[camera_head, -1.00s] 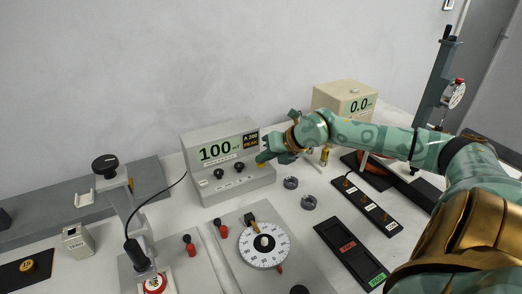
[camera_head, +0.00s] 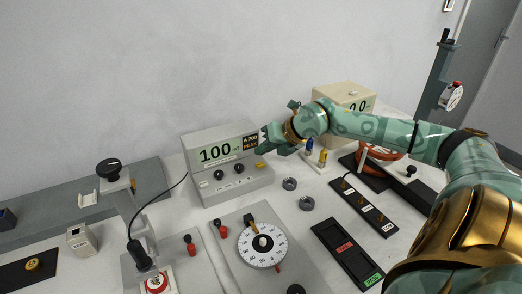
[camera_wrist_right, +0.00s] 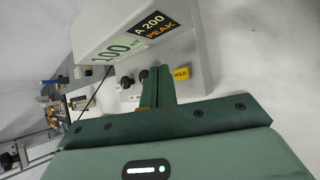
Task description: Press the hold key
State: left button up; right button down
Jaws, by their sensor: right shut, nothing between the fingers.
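The gaussmeter box (camera_head: 200,183) stands against the back wall and reads 100 mT, with A 200 and PEAK beside the number. In the right wrist view its yellow HOLD key (camera_wrist_right: 181,73) is on the front panel, just right of my fingertips. My right gripper (camera_head: 265,139) is shut and empty, in front of the right end of the meter's display. It also shows in the right wrist view (camera_wrist_right: 157,75), with fingers pointing at the panel between the dark knob and the key. Whether the fingers touch the panel cannot be told. My left gripper is not in view.
A white dial (camera_head: 262,246) sits on a plate in front of the meter. Two dark rings (camera_head: 290,184) lie right of it. A black tray (camera_head: 347,254) with red and green labels is nearer. A beige box (camera_head: 346,94) stands behind my right arm.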

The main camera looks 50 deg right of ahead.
notch_tip(320, 180, up, 3)
jog(key=shift+r+p, duration=0.1)
jog(key=shift+p, duration=0.35)
dwell(0.6)
